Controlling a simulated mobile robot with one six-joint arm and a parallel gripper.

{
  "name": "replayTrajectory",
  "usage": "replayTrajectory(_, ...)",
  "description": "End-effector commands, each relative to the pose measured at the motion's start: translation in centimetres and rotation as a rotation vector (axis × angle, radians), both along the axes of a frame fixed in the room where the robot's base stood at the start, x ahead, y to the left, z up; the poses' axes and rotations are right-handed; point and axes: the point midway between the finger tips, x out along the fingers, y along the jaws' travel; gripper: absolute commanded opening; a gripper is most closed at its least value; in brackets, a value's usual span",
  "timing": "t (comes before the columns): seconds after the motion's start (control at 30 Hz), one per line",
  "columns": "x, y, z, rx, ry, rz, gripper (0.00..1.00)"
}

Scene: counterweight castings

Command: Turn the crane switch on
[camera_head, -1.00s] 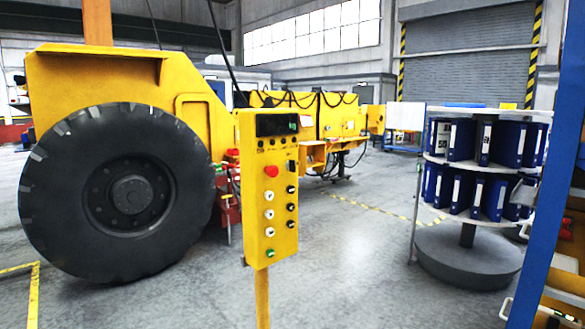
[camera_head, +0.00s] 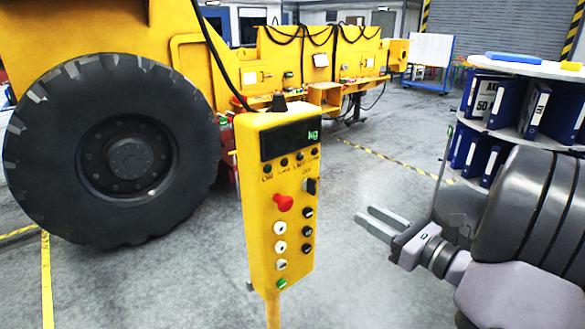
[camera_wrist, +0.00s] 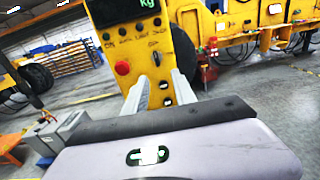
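The yellow crane control box (camera_head: 262,205) stands upright on a post in the middle of the head view. It has a display reading "kg", a red mushroom button (camera_head: 284,203) and white, black and green push buttons. A black switch (camera_head: 311,186) sits at its upper right edge, near small lettering; its setting is too small to tell. My gripper (camera_head: 376,222) is open and empty, to the right of the box and apart from it. In the wrist view, the box (camera_wrist: 130,50) appears beyond my open fingers (camera_wrist: 158,88), with the black switch (camera_wrist: 155,58) above and between the fingertips.
A large yellow vehicle with a black tyre (camera_head: 125,150) stands behind and left of the box. A round shelf (camera_head: 540,68) with blue binders stands at the right, partly hidden by my arm. Grey floor (camera_head: 375,180) lies open between the box and the shelf.

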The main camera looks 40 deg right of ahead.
Motion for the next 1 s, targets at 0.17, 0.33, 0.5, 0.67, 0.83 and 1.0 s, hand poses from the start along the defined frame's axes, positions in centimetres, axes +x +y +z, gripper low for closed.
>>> replayTrajectory(0.17, 4.3, 0.6, -0.3, -0.003, 0.002, 0.01, 0.32)
replayTrajectory(0.33, 9.6, 1.1, -0.3, -0.004, 0.002, 0.011, 0.32)
replayTrajectory(0.5, 13.9, 1.4, -0.2, -0.004, 0.003, 0.009, 0.32)
replayTrajectory(0.67, 16.1, 1.5, -0.2, -0.004, 0.004, 0.007, 0.32)
replayTrajectory(0.83, 16.9, 1.6, -0.2, -0.003, 0.004, 0.007, 0.32)
replayTrajectory(1.0, 16.9, 1.6, -0.2, -0.003, 0.004, 0.006, 0.32)
